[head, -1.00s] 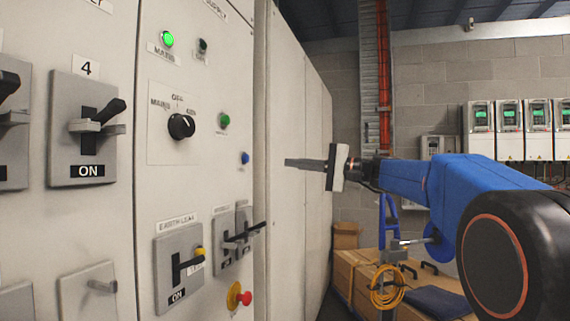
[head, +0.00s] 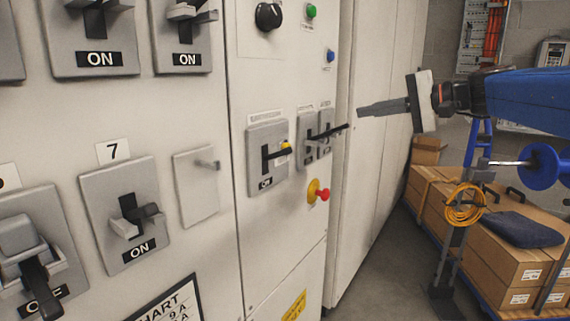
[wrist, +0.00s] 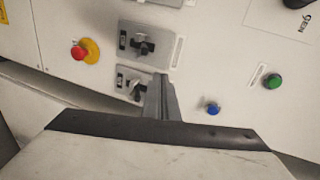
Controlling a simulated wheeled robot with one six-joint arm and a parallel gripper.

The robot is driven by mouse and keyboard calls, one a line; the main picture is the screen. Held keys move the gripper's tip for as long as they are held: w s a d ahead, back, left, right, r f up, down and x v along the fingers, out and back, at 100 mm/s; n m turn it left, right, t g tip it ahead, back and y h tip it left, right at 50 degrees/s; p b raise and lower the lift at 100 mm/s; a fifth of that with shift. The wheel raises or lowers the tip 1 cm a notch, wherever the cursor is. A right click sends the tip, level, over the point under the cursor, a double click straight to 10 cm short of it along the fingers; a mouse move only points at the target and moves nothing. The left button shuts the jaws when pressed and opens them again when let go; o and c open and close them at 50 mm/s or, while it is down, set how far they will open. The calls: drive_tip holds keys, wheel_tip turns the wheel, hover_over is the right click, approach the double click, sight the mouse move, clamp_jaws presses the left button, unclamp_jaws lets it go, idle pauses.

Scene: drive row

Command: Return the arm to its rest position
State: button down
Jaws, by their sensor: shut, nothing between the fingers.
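My gripper (head: 384,107) is shut and empty in the head view, at the end of my blue arm. Its thin grey fingers point left toward the pale switchboard cabinet (head: 235,235). They appear close to the cabinet front, to the right of a pair of small black-handled switches (head: 316,135); I cannot tell the exact gap. In the wrist view the closed fingers (wrist: 160,98) overlap the area beside a grey switch plate (wrist: 133,84). Nothing is held.
The cabinet carries a red push button (head: 322,194), a blue button (head: 331,56), a black selector knob (head: 268,16) and several lever switches. Cardboard boxes (head: 470,250) with a coiled orange cable (head: 465,205) stand at the right. Bare floor (head: 385,270) shows between them and the cabinet.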

drive_tip(key=s+a+f+n+g+h, duration=0.25)
drive_tip(key=s+f+h, duration=0.35)
drive_tip(key=s+f, duration=1.3)
drive_tip(key=s+d+f+n+h, duration=0.1)
drive_tip(key=s+d+f+h, duration=0.1)
drive_tip(key=f, duration=0.4)
drive_tip(key=s+d+f+n+g+h, duration=0.1)
drive_tip(key=s+d+f+h, duration=0.1)
drive_tip(key=s+d+f, duration=0.2)
drive_tip(key=s+d+f+n+h, duration=0.2)
drive_tip(key=s+d+f, duration=0.1)
drive_tip(key=s+f, duration=0.3)
wheel_tip(320, 180, down, 2)
drive_tip(key=shift+f, duration=0.2)
drive_tip(key=shift+s+d+g, duration=0.1)
drive_tip(key=shift+g, duration=0.15)
